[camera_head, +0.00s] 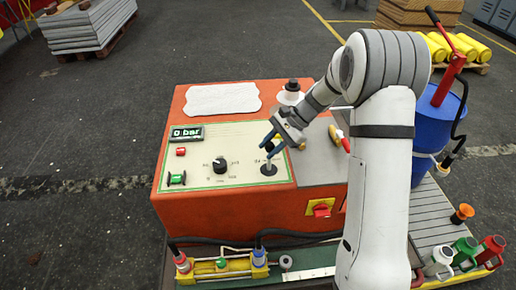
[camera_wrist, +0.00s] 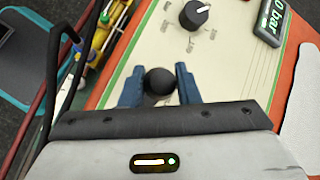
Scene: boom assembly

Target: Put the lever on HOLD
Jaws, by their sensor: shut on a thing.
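The lever stands on the cream control panel (camera_head: 235,178) of the orange machine, with its dark round base (camera_head: 268,169) near the panel's right end. My gripper (camera_head: 270,147) is over it, shut on the lever's knob. In the wrist view the black ball knob (camera_wrist: 160,81) sits between the two blue fingers of my gripper (camera_wrist: 160,88). The lever's shaft is mostly hidden under the knob and fingers. Small print by the lever is too blurred to read, so I cannot tell which position it is in.
A black rotary dial (camera_head: 220,165) sits left of the lever. A display (camera_head: 187,133) reads 0 bar, above a red button (camera_head: 181,152) and a green switch (camera_head: 176,179). A blue drum (camera_head: 437,130) with a red-handled pump stands at the right.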

